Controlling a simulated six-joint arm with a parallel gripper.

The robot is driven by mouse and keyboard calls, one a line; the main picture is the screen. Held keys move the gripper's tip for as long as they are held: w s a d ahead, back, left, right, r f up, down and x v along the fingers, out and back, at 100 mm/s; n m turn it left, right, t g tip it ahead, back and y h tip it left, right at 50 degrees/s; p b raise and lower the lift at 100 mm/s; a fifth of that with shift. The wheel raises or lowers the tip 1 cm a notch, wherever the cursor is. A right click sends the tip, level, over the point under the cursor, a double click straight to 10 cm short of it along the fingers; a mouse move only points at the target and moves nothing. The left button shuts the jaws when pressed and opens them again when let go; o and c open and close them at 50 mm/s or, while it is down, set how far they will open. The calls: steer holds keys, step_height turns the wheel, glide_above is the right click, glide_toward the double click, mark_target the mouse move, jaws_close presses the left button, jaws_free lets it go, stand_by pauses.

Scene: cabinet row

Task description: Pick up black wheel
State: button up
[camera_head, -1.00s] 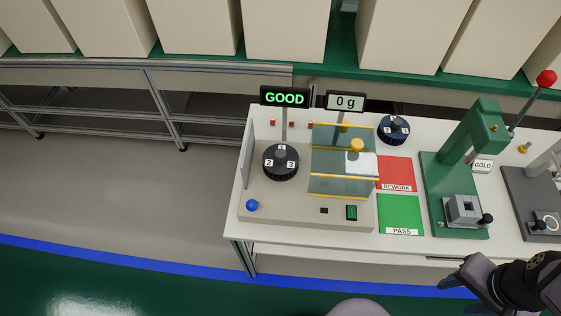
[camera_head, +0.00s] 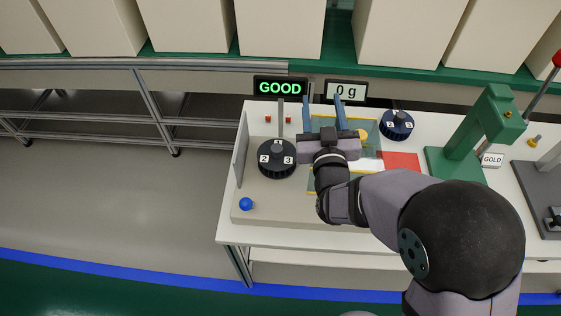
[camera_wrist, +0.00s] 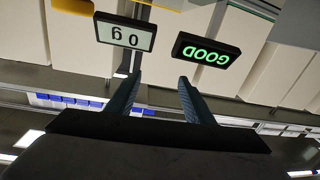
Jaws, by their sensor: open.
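The black wheel (camera_head: 276,160) with white number tags sits at the left of the grey test fixture (camera_head: 262,208). My gripper (camera_head: 323,104) is open and empty above the glass-sided weighing box (camera_head: 366,126), to the right of the black wheel. Its two blue fingers point toward the back, at the displays. In the wrist view my gripper (camera_wrist: 158,79) shows spread fingers with nothing between them. The wheel is not visible in the wrist view.
A GOOD display (camera_head: 280,88) and a 0 g display (camera_head: 346,91) stand behind the fixture. A dark blue numbered wheel (camera_head: 396,124) is at the back right. A green press (camera_head: 480,135) stands right of the red REWORK pad (camera_head: 401,161). My arm hides the PASS pad.

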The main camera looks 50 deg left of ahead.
steer(key=s+a+y, duration=0.2)
steer(key=s+a, duration=0.1)
steer(key=s, duration=0.1)
steer(key=g+h+b, duration=0.1)
steer(key=g+b, duration=0.1)
steer(key=b, duration=0.3)
glide_toward(277, 153)
steer(key=shift+w+a+r, duration=0.15)
steer(key=shift+w+a, duration=0.4)
steer(key=shift+p+x, duration=0.8)
steer(key=shift+x, duration=0.8)
steer(key=shift+p+x, duration=0.55)
steer(key=shift+x, duration=1.55)
steer(key=shift+s, duration=0.1)
steer(key=shift+a, duration=0.1)
jaws_close()
